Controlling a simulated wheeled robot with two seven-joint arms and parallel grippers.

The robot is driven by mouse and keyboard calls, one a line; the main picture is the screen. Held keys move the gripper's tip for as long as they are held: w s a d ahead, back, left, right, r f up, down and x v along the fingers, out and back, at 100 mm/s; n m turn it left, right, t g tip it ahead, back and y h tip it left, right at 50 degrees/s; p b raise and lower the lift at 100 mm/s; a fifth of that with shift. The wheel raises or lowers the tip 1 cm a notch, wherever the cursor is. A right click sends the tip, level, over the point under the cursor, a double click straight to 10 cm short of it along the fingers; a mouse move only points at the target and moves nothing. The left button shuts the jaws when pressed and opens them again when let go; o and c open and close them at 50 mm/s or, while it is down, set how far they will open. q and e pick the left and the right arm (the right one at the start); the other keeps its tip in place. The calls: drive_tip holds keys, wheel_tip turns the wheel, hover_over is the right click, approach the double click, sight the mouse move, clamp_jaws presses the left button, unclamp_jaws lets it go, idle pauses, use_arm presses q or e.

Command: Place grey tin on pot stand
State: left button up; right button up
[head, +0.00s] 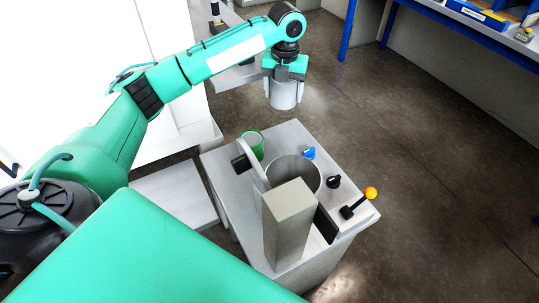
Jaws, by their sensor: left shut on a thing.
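My left gripper (284,86) is shut on the grey tin (284,99). Its fingers are on either side of the tin, which hangs upright past the far edge of the grey bench unit, seemingly in the air. The gripper body covers the tin's top. I cannot pick out the pot stand with certainty. My right gripper is not in view.
The grey bench unit (228,178) carries a round open vessel (312,172), a tall grey block (287,225), a green tin (254,143), a blue knob (309,153), a black knob (333,182) and a yellow-tipped lever (370,193). Bare floor (430,150) lies right.

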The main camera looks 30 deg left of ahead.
sight(277, 148)
use_arm(q)
drive_tip(key=shift+a+f+m, duration=0.35)
drive_tip(key=shift+a+m, duration=0.25)
drive_tip(key=shift+a+f, duration=0.1)
drive_tip(key=shift+f, duration=0.2)
wheel_tip(277, 148, down, 20)
drive_tip(key=shift+r+p, duration=0.25)
drive_tip(key=shift+p, duration=0.05)
drive_tip(key=o, duration=0.6)
drive_tip(key=shift+f, duration=0.15)
drive_tip(key=o, duration=0.4)
wheel_tip(277, 148, up, 12)
drive_tip(key=shift+r+b, duration=0.2)
drive_tip(key=shift+b, duration=0.1)
